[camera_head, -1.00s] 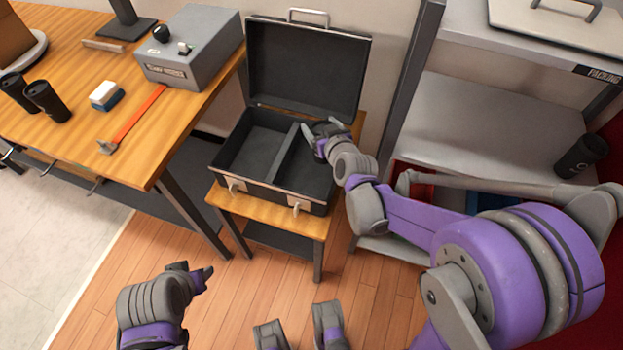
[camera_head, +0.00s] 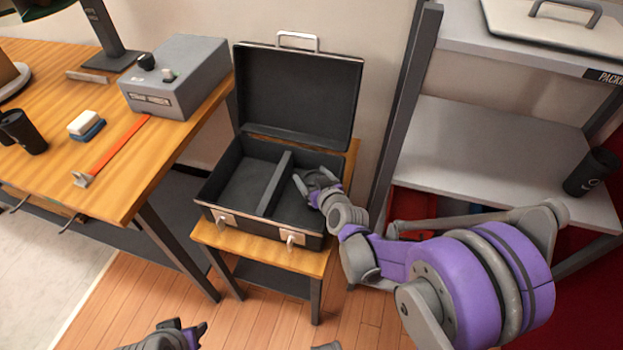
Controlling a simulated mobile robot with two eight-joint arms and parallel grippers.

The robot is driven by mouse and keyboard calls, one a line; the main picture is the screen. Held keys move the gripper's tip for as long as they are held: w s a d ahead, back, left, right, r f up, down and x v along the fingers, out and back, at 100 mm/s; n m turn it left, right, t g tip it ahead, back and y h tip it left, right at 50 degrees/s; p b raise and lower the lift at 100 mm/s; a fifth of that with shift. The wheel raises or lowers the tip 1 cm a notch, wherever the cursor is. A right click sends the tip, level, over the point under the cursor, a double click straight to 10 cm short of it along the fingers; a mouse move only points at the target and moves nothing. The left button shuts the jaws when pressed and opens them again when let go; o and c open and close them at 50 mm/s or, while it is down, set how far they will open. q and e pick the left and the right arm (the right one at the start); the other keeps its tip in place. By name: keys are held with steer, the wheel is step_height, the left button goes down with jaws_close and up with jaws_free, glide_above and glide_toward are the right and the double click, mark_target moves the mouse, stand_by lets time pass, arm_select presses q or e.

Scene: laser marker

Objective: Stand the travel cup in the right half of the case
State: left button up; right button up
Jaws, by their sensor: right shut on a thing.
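The open black case (camera_head: 228,212) stands on a small wooden stand, its lid raised at the back. A divider (camera_head: 274,184) splits it into a left and a right half. My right gripper (camera_head: 317,181) reaches down into the right half, shut on a dark thing, taken to be the travel cup. The cup barely shows against the dark interior, so its tilt and whether it touches the floor cannot be told. The left half looks empty. My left gripper (camera_head: 187,328) is low at the bottom edge, away from the case, partly cut off.
Another black cup (camera_head: 590,172) stands on the grey shelf (camera_head: 480,150) at right. A shelf post rises right of the case.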

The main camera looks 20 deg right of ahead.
steer(key=shift+f, duration=0.3)
steer(key=o, duration=0.6)
steer(key=shift+r, duration=0.15)
steer(key=shift+s+r, duration=0.15)
steer(key=shift+s, duration=0.15)
steer(key=p+v, duration=0.2)
steer(key=v, duration=0.9)
steer(key=shift+s+r, duration=0.1)
steer(key=s+f+g+h, duration=0.1)
steer(key=s+g, duration=0.7)
steer(key=s, duration=1.2)
steer(key=shift+a+f+m+g, duration=0.2)
steer(key=shift+a+m+g, duration=0.2)
